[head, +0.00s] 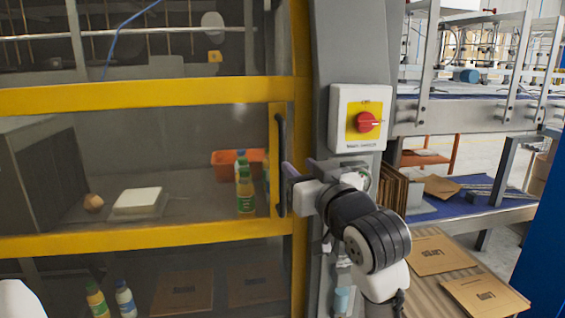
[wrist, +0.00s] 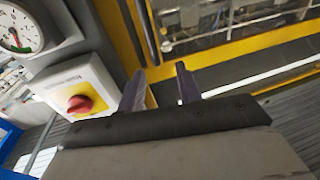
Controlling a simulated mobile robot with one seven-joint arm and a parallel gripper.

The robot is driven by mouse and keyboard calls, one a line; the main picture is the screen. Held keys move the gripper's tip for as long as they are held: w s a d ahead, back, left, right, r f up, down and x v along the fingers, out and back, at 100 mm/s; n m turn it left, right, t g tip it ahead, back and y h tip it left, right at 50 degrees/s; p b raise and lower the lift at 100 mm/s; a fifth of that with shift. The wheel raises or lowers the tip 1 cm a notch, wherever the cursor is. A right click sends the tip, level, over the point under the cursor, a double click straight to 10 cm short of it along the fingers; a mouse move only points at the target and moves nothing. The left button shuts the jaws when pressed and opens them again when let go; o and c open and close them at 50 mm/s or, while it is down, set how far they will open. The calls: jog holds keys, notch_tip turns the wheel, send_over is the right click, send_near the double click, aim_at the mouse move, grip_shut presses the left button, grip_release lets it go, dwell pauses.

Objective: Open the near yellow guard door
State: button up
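The near yellow guard door (head: 150,95) fills the left of the head view, with clear panels in a yellow frame. It looks shut against the grey post. A dark upright handle (head: 281,140) is on its right edge. My gripper (head: 303,168) is just right of the handle's lower part, in front of the yellow edge. In the wrist view its two fingers (wrist: 160,82) stand apart with nothing seen between them but the yellow frame (wrist: 122,35) beyond. The gripper is open. I cannot tell whether a finger touches the handle.
A grey post carries a white and yellow switch box with a red knob (head: 367,122), close above my gripper. A round gauge (wrist: 18,30) shows in the wrist view. Behind the door are bottles (head: 245,190) and an orange bin (head: 226,160). Flat cardboard (head: 440,255) lies at lower right.

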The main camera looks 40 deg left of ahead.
aim_at(284, 154)
jog(key=shift+h, duration=0.4)
jog(key=p+x, duration=0.1)
jog(key=x, duration=0.3)
jog(key=f+p+x, duration=0.1)
jog(key=x, duration=0.4)
jog(key=w+p+x, duration=0.1)
jog(key=x, duration=0.3)
jog(key=shift+w+f, duration=0.2)
jog(key=shift+w, duration=0.05)
grip_shut()
